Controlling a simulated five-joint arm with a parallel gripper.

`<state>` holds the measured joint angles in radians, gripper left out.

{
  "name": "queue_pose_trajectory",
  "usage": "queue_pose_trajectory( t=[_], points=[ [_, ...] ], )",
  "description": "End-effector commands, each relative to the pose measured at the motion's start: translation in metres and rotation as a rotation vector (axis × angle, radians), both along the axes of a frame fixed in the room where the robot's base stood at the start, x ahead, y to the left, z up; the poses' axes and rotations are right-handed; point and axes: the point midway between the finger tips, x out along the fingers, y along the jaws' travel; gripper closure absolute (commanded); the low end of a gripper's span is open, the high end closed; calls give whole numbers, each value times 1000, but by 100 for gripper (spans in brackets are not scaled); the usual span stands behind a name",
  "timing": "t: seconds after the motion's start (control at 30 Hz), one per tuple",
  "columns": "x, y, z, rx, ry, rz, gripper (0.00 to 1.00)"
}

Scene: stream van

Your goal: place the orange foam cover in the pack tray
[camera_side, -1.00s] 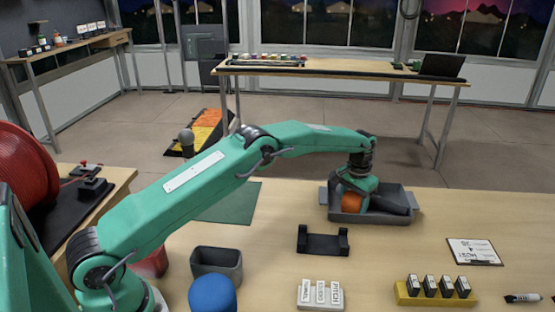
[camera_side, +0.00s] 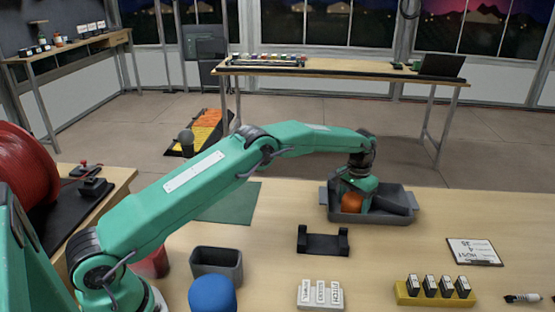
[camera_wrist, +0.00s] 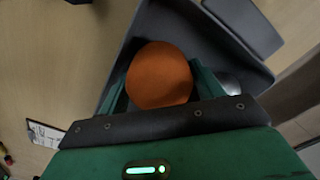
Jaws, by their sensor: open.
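The orange foam cover (camera_side: 351,202) is down inside the grey pack tray (camera_side: 365,218) in the side view. My gripper (camera_side: 356,194) is low in the tray, right at the cover. In the wrist view the round orange cover (camera_wrist: 159,75) lies between the two green fingers of my gripper (camera_wrist: 158,84), over the dark tray (camera_wrist: 215,45). The fingers are open on either side of it. I cannot tell whether the cover touches the tray floor; its underside is hidden.
A black cradle (camera_side: 323,242) stands in front of the tray. A grey bin (camera_side: 216,264) and a blue round object (camera_side: 212,295) are at the left. A yellow holder (camera_side: 434,294) and a clipboard (camera_side: 474,252) lie to the right.

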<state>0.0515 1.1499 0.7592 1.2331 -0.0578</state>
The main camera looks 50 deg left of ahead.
Motion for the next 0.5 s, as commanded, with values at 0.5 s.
queue_pose_trajectory(
  t=[0.5],
  points=[
    [1,0,70,0,-4,0,34]
  ],
)
